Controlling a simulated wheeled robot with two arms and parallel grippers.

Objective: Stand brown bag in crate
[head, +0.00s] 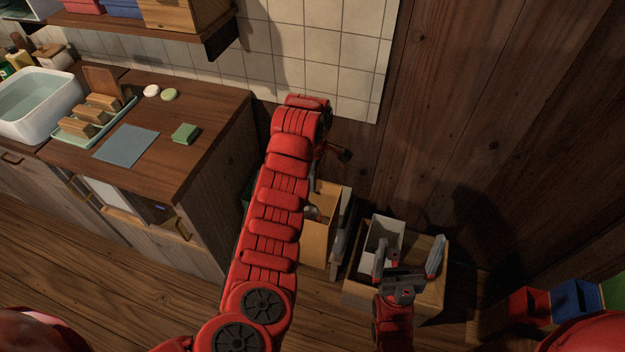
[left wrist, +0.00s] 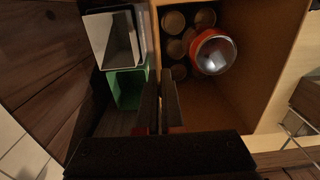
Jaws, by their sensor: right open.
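The brown bag (head: 318,243) stands upright on the floor beside the crate, open at the top. In the left wrist view the bag (left wrist: 225,105) holds several round-topped jars and a red-rimmed round item. My left gripper (head: 312,186) is at the bag's rim, partly hidden by my arm. In the left wrist view its fingers (left wrist: 161,105) are close together with the bag's wall between them. My right gripper (head: 395,268) is open over the crate's front part.
The counter (head: 190,165) is left of the bag. A wooden wall (head: 440,150) is behind the crate. Red and blue boxes (head: 577,298) are at the right.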

